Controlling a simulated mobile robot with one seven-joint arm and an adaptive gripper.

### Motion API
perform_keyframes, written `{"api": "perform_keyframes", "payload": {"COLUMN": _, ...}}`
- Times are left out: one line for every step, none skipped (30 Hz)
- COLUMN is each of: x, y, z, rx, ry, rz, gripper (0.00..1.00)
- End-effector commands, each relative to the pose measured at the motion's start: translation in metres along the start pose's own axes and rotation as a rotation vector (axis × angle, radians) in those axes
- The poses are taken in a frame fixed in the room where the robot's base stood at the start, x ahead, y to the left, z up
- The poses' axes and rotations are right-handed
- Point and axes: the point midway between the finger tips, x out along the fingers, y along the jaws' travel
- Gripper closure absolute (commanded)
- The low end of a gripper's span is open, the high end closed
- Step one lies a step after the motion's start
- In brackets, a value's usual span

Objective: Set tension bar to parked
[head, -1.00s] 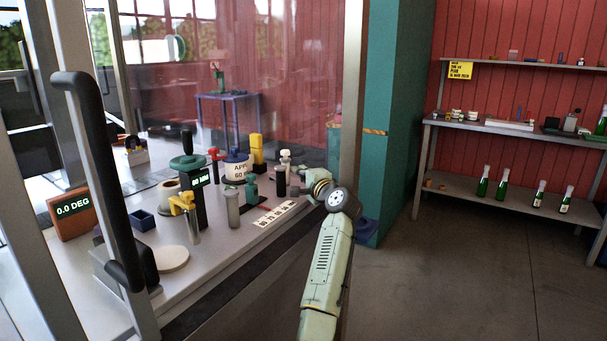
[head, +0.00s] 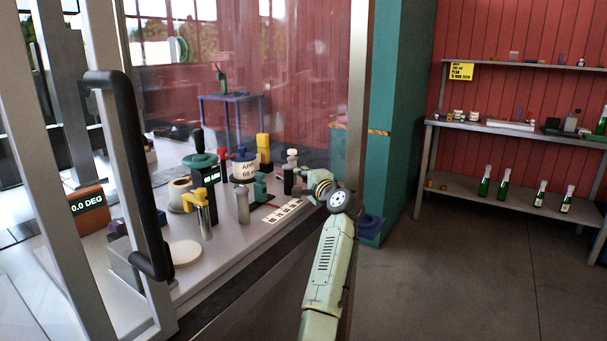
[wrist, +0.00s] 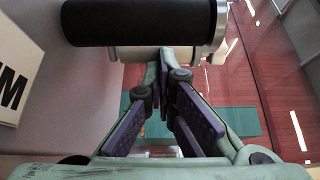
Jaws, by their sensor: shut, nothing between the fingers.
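My gripper (head: 308,184) is at the right end of the machine's worktop, its arm reaching in from the front. In the wrist view its purple-padded fingers (wrist: 165,65) are shut and empty, tips close together. A black cylindrical bar with a metal collar (wrist: 140,22) lies across the top of that view, just beyond the fingertips; I cannot tell whether they touch. A paler cylinder (wrist: 135,53) shows below it. In the head view a dark post (head: 288,180) stands left of my gripper. No part is clearly labelled as the tension bar.
A white scale plate (head: 283,211), a yellow-topped post (head: 205,215) and a green-knobbed column (head: 200,161) crowd the worktop. A black door handle (head: 128,170) stands at left. A clear panel (head: 260,60) rises behind. The floor at right (head: 450,270) is free.

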Motion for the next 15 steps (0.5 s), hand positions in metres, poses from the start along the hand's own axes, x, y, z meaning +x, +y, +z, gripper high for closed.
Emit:
{"api": "perform_keyframes", "payload": {"x": 0.005, "y": 0.002, "z": 0.011, "rx": -0.002, "ry": -0.019, "rz": 0.007, "gripper": 1.00}}
{"api": "perform_keyframes", "payload": {"x": 0.005, "y": 0.002, "z": 0.011, "rx": -0.002, "ry": -0.019, "rz": 0.007, "gripper": 1.00}}
{"api": "perform_keyframes", "payload": {"x": 0.005, "y": 0.002, "z": 0.011, "rx": -0.002, "ry": -0.019, "rz": 0.007, "gripper": 1.00}}
{"api": "perform_keyframes", "payload": {"x": 0.004, "y": 0.002, "z": 0.011, "rx": -0.002, "ry": -0.018, "rz": 0.007, "gripper": 1.00}}
{"api": "perform_keyframes", "payload": {"x": 0.003, "y": 0.003, "z": 0.011, "rx": -0.002, "ry": -0.018, "rz": 0.007, "gripper": 1.00}}
{"api": "perform_keyframes", "payload": {"x": 0.000, "y": 0.003, "z": 0.011, "rx": -0.002, "ry": -0.018, "rz": 0.006, "gripper": 1.00}}
{"api": "perform_keyframes", "payload": {"x": -0.002, "y": 0.003, "z": 0.011, "rx": -0.002, "ry": -0.017, "rz": 0.006, "gripper": 1.00}}
{"api": "perform_keyframes", "payload": {"x": -0.006, "y": 0.003, "z": 0.010, "rx": -0.001, "ry": -0.017, "rz": 0.006, "gripper": 1.00}}
{"api": "perform_keyframes", "payload": {"x": -0.011, "y": 0.002, "z": 0.009, "rx": -0.002, "ry": -0.015, "rz": 0.005, "gripper": 1.00}}
{"api": "perform_keyframes", "payload": {"x": -0.016, "y": 0.003, "z": 0.008, "rx": -0.002, "ry": -0.013, "rz": 0.004, "gripper": 1.00}}
{"api": "perform_keyframes", "payload": {"x": -0.021, "y": 0.003, "z": 0.007, "rx": -0.002, "ry": -0.012, "rz": 0.004, "gripper": 1.00}}
{"api": "perform_keyframes", "payload": {"x": -0.030, "y": 0.002, "z": 0.006, "rx": -0.001, "ry": -0.010, "rz": 0.002, "gripper": 1.00}}
{"api": "perform_keyframes", "payload": {"x": -0.036, "y": 0.002, "z": 0.005, "rx": -0.001, "ry": -0.009, "rz": 0.002, "gripper": 1.00}}
{"api": "perform_keyframes", "payload": {"x": -0.043, "y": 0.001, "z": 0.004, "rx": -0.002, "ry": -0.007, "rz": 0.001, "gripper": 1.00}}
{"api": "perform_keyframes", "payload": {"x": -0.052, "y": 0.001, "z": 0.004, "rx": -0.002, "ry": -0.006, "rz": 0.002, "gripper": 1.00}}
